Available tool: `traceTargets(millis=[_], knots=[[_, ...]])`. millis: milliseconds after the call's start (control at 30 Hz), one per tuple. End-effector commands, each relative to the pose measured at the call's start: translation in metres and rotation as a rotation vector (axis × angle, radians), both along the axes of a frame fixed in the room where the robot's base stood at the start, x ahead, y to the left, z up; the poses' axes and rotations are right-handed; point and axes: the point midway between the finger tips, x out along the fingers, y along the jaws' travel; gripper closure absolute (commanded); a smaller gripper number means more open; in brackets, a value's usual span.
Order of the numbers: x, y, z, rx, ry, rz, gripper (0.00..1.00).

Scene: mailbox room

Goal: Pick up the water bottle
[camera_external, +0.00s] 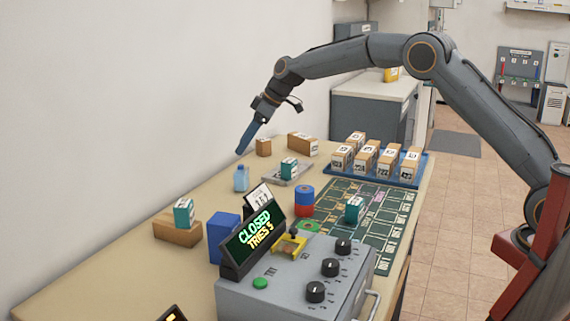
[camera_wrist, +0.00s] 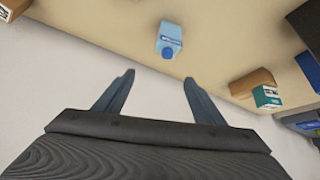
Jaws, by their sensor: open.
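The water bottle (camera_external: 241,178) is small and light blue. It stands upright on the table near the wall side, behind the blue box in the external view. In the wrist view the water bottle (camera_wrist: 168,40) shows with its round blue cap facing the camera, beyond the fingertips and roughly centred between them. My gripper (camera_external: 243,148) is above the bottle, pointing down and slightly left, apart from it. In the wrist view my gripper (camera_wrist: 158,75) has its two fingers spread, with nothing between them.
A blue box (camera_external: 222,238) and a wooden block with a teal box (camera_external: 184,213) stand nearer the camera. A grey tray (camera_external: 276,180) and a red-blue can (camera_external: 304,201) lie to the right. The grey control panel (camera_external: 290,285) fills the front. The wall is close on the left.

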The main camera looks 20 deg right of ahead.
Motion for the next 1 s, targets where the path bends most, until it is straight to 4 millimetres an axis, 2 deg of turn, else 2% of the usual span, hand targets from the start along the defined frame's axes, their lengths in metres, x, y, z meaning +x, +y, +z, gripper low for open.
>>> traceTargets(millis=[33,200,567,833,1000], knots=[[-0.001,-0.003,-0.016,-0.004,0.006,-0.002,0.37],[-0.001,-0.003,-0.043,-0.003,0.005,-0.005,0.37],[0.004,0.012,-0.073,-0.003,0.004,-0.006,0.37],[0.004,0.031,-0.104,-0.003,0.005,-0.006,0.37],[0.007,0.037,-0.114,-0.003,0.004,-0.006,0.37]])
